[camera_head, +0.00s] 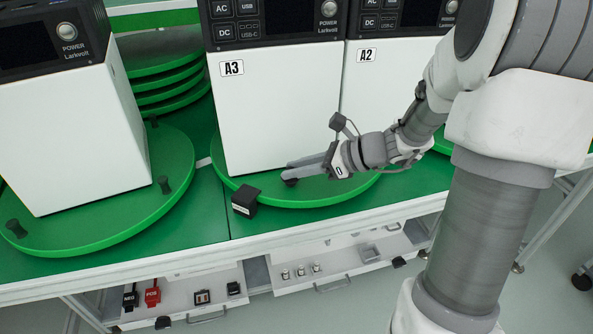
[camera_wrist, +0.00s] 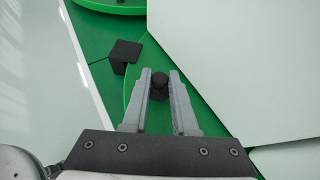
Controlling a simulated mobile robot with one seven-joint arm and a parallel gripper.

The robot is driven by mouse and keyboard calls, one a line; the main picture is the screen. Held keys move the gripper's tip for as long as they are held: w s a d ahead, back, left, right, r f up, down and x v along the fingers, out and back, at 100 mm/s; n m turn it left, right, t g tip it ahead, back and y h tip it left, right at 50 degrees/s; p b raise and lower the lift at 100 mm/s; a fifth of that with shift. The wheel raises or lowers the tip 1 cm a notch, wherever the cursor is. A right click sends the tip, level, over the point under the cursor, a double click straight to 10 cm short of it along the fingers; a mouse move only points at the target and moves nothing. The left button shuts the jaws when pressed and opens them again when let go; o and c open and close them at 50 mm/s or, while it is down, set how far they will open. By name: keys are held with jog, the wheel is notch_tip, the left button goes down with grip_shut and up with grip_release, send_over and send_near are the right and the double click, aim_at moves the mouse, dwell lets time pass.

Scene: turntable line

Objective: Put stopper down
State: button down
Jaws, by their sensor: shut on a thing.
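My gripper (camera_head: 290,172) is shut on a small black stopper at the front rim of the green turntable (camera_head: 300,198) under box A3 (camera_head: 270,110). In the wrist view the black stopper (camera_wrist: 159,84) sits between the two grey fingertips of my gripper (camera_wrist: 159,82), over the green disc. I cannot tell whether its underside touches the disc.
A black block (camera_head: 244,201) sits at the front left of the A3 turntable; it also shows in the wrist view (camera_wrist: 125,54). White box A3 stands close behind my gripper, with box A2 (camera_head: 385,85) to its right. Open drawers (camera_head: 200,300) lie below the table edge.

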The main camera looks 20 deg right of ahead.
jog(key=c, duration=0.7)
grip_release()
jog(key=shift+f, duration=0.1)
jog(key=shift+r, duration=0.3)
jog(key=p+v, duration=0.4)
jog(key=v, duration=0.8)
jog(key=shift+s+f, duration=0.1)
jog(key=shift+f, duration=0.1)
